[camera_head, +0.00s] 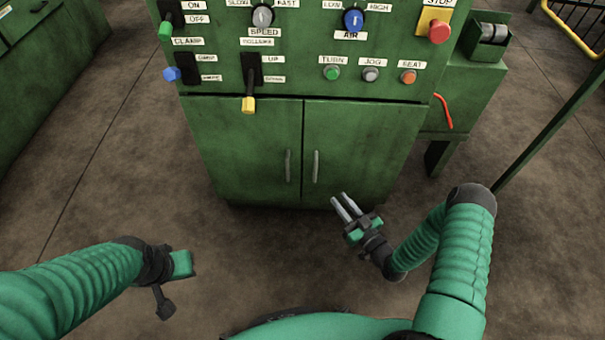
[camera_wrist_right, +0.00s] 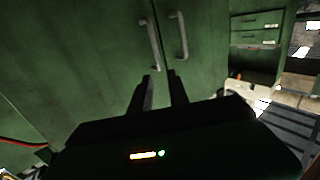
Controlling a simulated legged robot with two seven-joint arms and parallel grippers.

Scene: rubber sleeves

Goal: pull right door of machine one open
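The right door (camera_head: 365,150) of the green machine is shut, flush with the left door (camera_head: 245,140). Its upright silver handle (camera_head: 316,166) is beside the middle seam. My right gripper (camera_head: 338,196) is below and right of that handle, open and empty, its two fingers apart and touching nothing. The right wrist view looks turned over: the right door (camera_wrist_right: 80,60) lies on the left, with its handle (camera_wrist_right: 150,45) beyond the fingertips (camera_wrist_right: 162,75). My left gripper (camera_head: 175,283) is low at the left, away from the machine; its finger gap is unclear.
A control panel with levers, knobs and buttons (camera_head: 370,74) sits above the doors. A red hose (camera_head: 443,112) hangs at a green side unit on the right. A thin dark post (camera_head: 550,130) slants at the far right. The brown floor (camera_head: 120,180) before the doors is clear.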

